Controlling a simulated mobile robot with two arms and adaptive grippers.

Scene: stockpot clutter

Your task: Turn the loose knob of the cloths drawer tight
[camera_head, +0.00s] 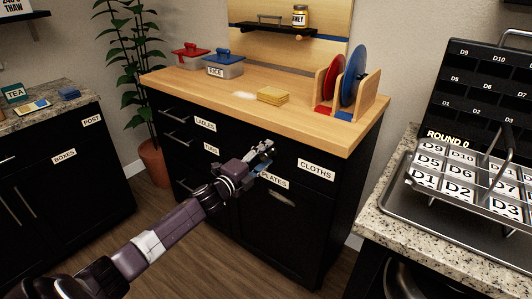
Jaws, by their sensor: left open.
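The cloths drawer (332,162) is a black front at the right end of the wooden-topped cabinet, with a white CLOTHS label (316,169) on it. The drawer looks closed. I cannot make out its knob; my left gripper covers the part of the front left of the label. My left gripper (267,150) is open, pointing at the cabinet front just left of the CLOTHS label and above the PLATES label (275,180). I cannot tell whether its fingers touch anything. My right gripper is out of view.
A granite counter (383,225) with a tray and labelled rack stands close at right. Wooden floor (205,262) lies open before the cabinet.

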